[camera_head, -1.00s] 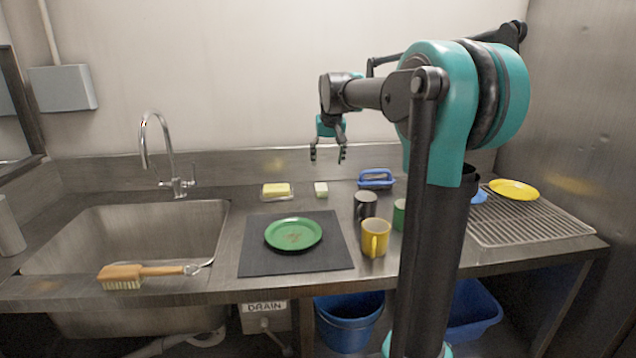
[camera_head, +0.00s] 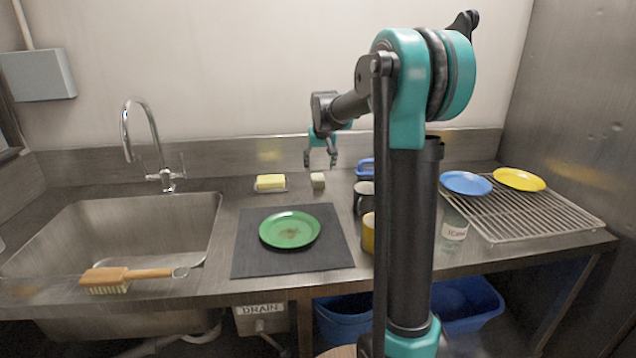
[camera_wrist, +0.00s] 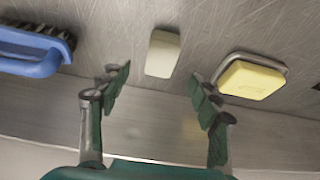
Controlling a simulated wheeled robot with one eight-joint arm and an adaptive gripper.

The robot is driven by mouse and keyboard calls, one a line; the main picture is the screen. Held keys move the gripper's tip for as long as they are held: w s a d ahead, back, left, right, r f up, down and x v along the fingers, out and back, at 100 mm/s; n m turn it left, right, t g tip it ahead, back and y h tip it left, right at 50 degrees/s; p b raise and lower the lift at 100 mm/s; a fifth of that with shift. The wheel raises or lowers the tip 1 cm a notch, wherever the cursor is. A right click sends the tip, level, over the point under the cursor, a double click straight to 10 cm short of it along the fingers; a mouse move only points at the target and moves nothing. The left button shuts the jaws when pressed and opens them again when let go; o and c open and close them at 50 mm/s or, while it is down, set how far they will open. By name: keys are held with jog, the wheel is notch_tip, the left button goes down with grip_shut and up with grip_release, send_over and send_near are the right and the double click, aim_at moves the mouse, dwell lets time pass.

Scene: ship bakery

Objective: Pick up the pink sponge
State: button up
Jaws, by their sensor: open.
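I see no pink sponge in either view. A yellow sponge (camera_head: 270,182) sits on a small metal dish at the back of the counter; it also shows in the wrist view (camera_wrist: 252,79) at the right. A pale, off-white block (camera_head: 318,181), perhaps a soap or sponge, lies to its right; in the wrist view the block (camera_wrist: 162,53) is at the top centre. My gripper (camera_head: 320,164) is open and empty above the back counter, near the pale block. In the wrist view its fingers (camera_wrist: 160,84) are spread apart, with the block beyond and between them.
A blue-handled brush (camera_wrist: 36,54) lies near the block. A green plate (camera_head: 290,229) is on a dark mat (camera_head: 255,265). Dark and yellow mugs (camera_head: 368,232), partly behind my arm, stand to the right.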

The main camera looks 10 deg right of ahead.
aim_at(318, 177)
jog(key=shift+x, duration=3.3)
jog(key=shift+a, duration=0.1)
jog(key=shift+c, duration=0.3)
jog(key=c, duration=0.7)
jog(key=shift+c, duration=0.4)
jog(key=shift+r, duration=0.1)
notch_tip(318, 177, up, 20)
jog(key=shift+o, duration=0.3)
